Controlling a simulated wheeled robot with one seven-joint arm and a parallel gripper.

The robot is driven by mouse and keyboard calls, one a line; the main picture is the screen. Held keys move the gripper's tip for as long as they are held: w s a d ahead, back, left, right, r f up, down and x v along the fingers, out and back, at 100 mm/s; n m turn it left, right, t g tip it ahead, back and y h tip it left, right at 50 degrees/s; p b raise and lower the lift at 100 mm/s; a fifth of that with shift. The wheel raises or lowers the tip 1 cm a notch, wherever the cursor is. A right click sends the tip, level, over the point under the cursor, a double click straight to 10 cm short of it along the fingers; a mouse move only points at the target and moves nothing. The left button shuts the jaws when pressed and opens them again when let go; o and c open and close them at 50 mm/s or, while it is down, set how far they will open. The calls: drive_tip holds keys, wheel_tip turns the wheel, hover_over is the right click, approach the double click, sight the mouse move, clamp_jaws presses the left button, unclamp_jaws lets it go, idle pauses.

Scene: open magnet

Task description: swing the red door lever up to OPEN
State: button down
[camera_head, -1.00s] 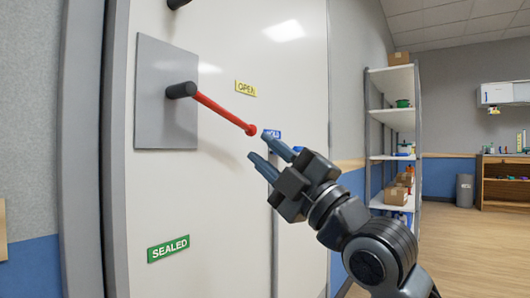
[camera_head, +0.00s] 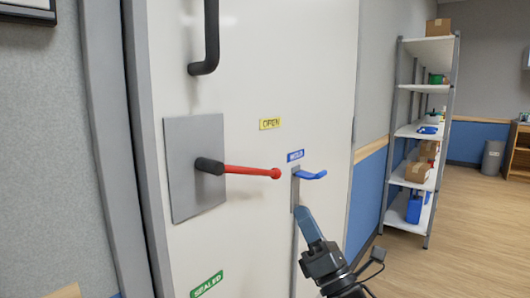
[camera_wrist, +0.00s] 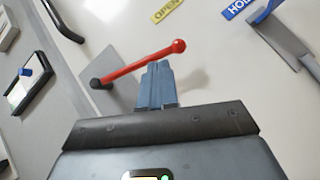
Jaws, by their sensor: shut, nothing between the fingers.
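The red door lever (camera_head: 245,170) sticks out from a black hub (camera_head: 209,165) on a grey plate, nearly level, its ball end to the right. The yellow OPEN label (camera_head: 270,124) is above the ball; the green SEALED label (camera_head: 207,285) is far below the lever. My gripper (camera_head: 303,212) appears at the lower right of the ball, fingers shut and empty. In the wrist view the shut fingertips (camera_wrist: 157,65) are at the near side of the red lever (camera_wrist: 140,64), left of its ball. I cannot tell whether they touch it.
A blue hook-shaped lever (camera_head: 310,175) under a blue label (camera_head: 295,156) sits close above my fingers. A black door handle (camera_head: 208,40) is above the plate. Shelves (camera_head: 425,130) stand at the right, with open floor beyond.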

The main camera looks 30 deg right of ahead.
sight(245, 170)
drive_tip(key=s+a+f+n+g+y+p, duration=0.2)
drive_tip(key=a+f+n+y+p, duration=0.2)
drive_tip(key=n+y, duration=0.15)
drive_tip(key=d+r+p+x, duration=0.1)
drive_tip(key=x, duration=0.5)
drive_tip(key=d+p+x, duration=0.1)
drive_tip(key=p+x, duration=0.1)
drive_tip(key=x, duration=0.5)
drive_tip(key=shift+s+a+r+n+h, duration=0.2)
drive_tip(key=shift+s+r+n+h, duration=0.15)
drive_tip(key=shift+h, duration=0.1)
drive_tip(key=shift+w+d+r+n+g+y+b, duration=0.1)
drive_tip(key=shift+d+r+n+g+y+b, duration=0.15)
drive_tip(key=shift+r+n+y+b, duration=0.6)
drive_tip(key=shift+w+d+r+n+g+y+b, duration=0.2)
drive_tip(key=shift+r+n+y, duration=0.3)
drive_tip(key=shift+n+y, duration=0.75)
drive_tip(key=shift+d+r+n+g+y+b, duration=0.25)
drive_tip(key=shift+r+n+y+b, duration=0.35)
drive_tip(key=shift+n, duration=0.9)
drive_tip(key=shift+r, duration=0.1)
